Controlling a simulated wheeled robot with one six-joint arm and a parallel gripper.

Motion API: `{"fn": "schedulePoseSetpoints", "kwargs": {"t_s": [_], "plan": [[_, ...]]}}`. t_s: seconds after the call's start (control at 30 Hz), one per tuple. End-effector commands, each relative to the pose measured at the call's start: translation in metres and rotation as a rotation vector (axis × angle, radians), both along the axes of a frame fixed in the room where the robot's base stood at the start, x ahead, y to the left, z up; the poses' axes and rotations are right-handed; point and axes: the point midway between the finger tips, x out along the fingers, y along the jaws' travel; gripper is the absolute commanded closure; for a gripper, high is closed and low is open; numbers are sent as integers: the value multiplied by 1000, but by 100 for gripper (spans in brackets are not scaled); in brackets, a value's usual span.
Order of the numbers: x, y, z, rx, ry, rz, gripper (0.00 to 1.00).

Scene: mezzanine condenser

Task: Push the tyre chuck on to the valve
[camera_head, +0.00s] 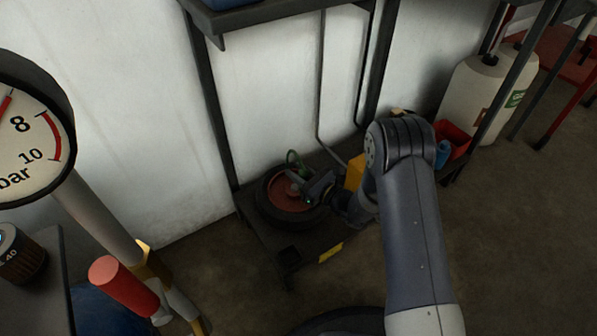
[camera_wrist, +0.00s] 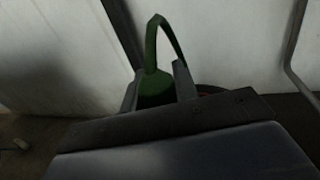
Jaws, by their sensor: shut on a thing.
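The tyre chuck (camera_wrist: 157,88) is green in the wrist view, with a green hose looping up from it. It sits between the two fingers of my gripper (camera_wrist: 160,85), which is shut on it. In the head view my gripper (camera_head: 298,180) is over the wheel, a dark tyre (camera_head: 262,207) with a red-brown hub (camera_head: 284,194). The green hose (camera_head: 293,158) shows just behind the fingers. The valve cannot be made out in either view, so I cannot tell whether the chuck touches it.
The wheel lies flat on a low dark shelf (camera_head: 285,245) between dark uprights (camera_head: 212,110). A yellow box (camera_head: 355,171) and a red bin (camera_head: 453,138) are to its right. A pressure gauge (camera_head: 25,130) and red handle (camera_head: 124,285) are at left. A pale wall stands behind.

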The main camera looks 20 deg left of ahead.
Motion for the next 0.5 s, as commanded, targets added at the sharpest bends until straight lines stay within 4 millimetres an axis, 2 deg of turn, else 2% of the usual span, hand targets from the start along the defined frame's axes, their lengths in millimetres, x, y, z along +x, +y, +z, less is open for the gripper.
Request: {"fn": "schedulePoseSetpoints", "kwargs": {"t_s": [0.5], "plan": [[0,0,-13,0,-1,0,98]]}}
